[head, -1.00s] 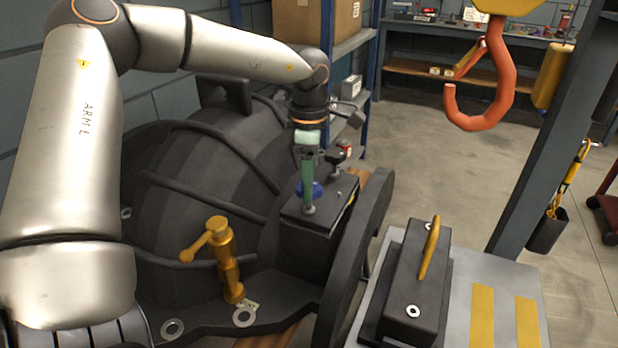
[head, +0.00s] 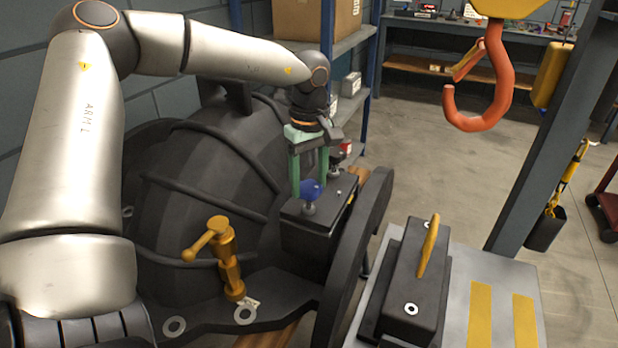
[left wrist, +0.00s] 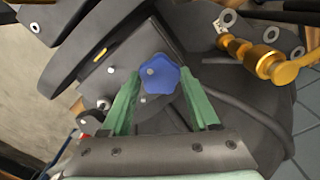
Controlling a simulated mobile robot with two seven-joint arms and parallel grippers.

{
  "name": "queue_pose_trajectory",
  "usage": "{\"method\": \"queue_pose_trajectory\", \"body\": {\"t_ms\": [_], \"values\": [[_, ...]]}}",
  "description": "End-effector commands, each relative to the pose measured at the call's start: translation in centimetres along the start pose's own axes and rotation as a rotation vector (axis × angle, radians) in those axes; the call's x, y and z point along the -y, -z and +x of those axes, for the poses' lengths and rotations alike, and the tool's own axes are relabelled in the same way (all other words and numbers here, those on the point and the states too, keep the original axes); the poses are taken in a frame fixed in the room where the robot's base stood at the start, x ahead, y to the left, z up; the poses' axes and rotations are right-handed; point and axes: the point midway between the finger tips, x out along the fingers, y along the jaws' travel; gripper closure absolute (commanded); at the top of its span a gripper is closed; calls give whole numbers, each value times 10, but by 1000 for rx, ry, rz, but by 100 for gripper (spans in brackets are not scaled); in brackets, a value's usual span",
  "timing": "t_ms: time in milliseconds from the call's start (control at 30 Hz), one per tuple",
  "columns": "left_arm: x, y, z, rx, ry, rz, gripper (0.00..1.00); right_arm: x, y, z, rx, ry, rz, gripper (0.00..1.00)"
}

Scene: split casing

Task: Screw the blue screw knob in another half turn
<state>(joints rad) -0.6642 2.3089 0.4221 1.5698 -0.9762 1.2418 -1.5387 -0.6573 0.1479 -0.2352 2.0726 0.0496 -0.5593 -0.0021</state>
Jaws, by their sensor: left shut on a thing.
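The blue screw knob (head: 313,187) sits on top of the dark block (head: 325,212) on the casing's rim. In the left wrist view the lobed knob (left wrist: 158,76) lies between the tips of two green fingers. My left gripper (head: 309,180) reaches down from above and is shut on the knob, one finger on each side of it. The left wrist view shows its fingers (left wrist: 159,88) from behind. The knob's screw shaft is mostly hidden. My right gripper is in neither view.
A brass valve handle (head: 217,245) stands on the casing flange in front. A dark block with a yellow handle (head: 415,280) is on the table at right. An orange hook (head: 482,100) hangs at upper right. A small dark knob stands behind the blue one.

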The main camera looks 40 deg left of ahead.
Motion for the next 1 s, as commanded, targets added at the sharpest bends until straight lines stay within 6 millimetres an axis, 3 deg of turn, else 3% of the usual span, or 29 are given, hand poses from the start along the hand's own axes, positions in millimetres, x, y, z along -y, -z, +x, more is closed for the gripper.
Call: {"method": "queue_pose_trajectory", "body": {"t_ms": [400, 967, 1000], "values": [[0, 0, 0, 0, -1, 191, 94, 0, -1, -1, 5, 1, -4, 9], [0, 0, 0, 0, -1, 216, 94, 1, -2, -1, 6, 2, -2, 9], [0, 0, 0, 0, -1, 216, 34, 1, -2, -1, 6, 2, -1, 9]]}}
